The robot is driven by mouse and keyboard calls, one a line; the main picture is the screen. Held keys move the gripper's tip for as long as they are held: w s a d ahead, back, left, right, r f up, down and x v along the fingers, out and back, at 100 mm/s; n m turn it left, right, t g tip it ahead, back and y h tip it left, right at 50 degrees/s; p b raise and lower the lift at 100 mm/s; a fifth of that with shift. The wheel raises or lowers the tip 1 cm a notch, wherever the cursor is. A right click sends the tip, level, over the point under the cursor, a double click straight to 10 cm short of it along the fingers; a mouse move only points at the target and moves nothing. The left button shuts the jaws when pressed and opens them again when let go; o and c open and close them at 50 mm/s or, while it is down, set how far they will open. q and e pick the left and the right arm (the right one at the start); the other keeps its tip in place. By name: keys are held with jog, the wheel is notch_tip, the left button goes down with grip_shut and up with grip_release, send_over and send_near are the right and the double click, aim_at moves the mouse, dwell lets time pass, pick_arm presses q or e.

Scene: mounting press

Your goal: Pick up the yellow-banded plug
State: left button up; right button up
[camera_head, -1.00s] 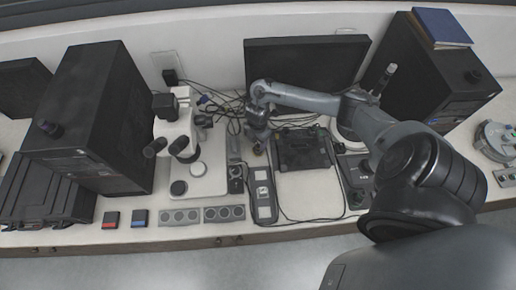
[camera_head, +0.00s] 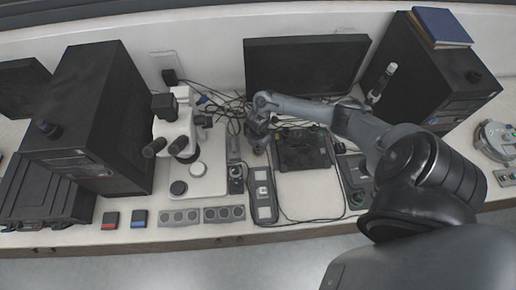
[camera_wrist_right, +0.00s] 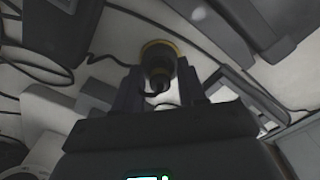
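The yellow-banded plug (camera_wrist_right: 158,58) is in the right wrist view, a dark round body with a yellow ring around its far end. My right gripper (camera_wrist_right: 159,82) has its two dark fingers apart, one on each side of the plug. The plug appears between or just beyond the fingertips; I cannot tell whether either finger touches it. In the head view my right gripper (camera_head: 258,140) is low over the bench, between the microscope and the dark fixture. The plug is too small and covered to make out there. My left gripper is in neither view.
A white microscope (camera_head: 178,135) stands to the left of the gripper. A dark fixture (camera_head: 302,150) lies to its right, with a monitor (camera_head: 305,66) behind. Loose cables (camera_head: 215,104) run across the bench nearby. A grey panel (camera_head: 263,195) lies in front.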

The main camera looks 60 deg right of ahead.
grip_shut()
jog(key=shift+r, duration=0.1)
